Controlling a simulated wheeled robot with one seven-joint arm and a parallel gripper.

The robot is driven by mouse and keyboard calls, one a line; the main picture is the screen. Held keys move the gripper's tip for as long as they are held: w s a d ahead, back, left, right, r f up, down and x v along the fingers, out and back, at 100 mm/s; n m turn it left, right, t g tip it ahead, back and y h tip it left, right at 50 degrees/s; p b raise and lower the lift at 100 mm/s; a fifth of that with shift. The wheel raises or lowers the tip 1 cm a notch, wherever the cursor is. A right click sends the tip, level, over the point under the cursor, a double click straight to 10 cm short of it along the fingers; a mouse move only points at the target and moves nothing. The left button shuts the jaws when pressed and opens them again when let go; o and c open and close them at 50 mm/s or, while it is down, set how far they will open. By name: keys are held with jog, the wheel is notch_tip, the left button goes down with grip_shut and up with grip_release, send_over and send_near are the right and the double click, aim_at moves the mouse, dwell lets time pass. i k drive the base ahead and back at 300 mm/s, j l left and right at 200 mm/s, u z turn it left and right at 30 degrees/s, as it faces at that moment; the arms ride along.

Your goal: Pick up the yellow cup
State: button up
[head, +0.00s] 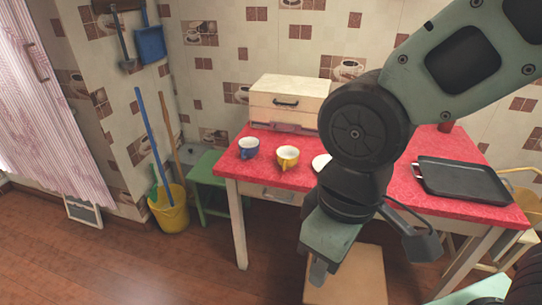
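The yellow cup (287,159) stands upright on the red-covered table (262,184), near its left front part. Its inside looks white. My gripper (318,273) hangs in front of the table at the lower middle of the head view, pointing down. It is apart from the cup, lower and to the right of it in the picture. One finger shows; the other is hidden or merges with it, so its opening is unclear. My arm covers the middle of the table.
A blue cup (249,149) stands left of the yellow cup. A white dish (320,162) is partly hidden by my arm. A cream box (287,103) stands behind the cups, and a black tray (462,181) lies at right. A wooden stool (358,275) stands in front.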

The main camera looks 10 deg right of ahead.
aim_at(288, 157)
jog(key=i+j, duration=0.15)
jog(key=j, duration=0.15)
jog(key=i+j, duration=0.15)
jog(key=j, duration=0.15)
jog(key=i+j, duration=0.75)
jog(key=j+u, duration=0.05)
jog(key=j, duration=0.1)
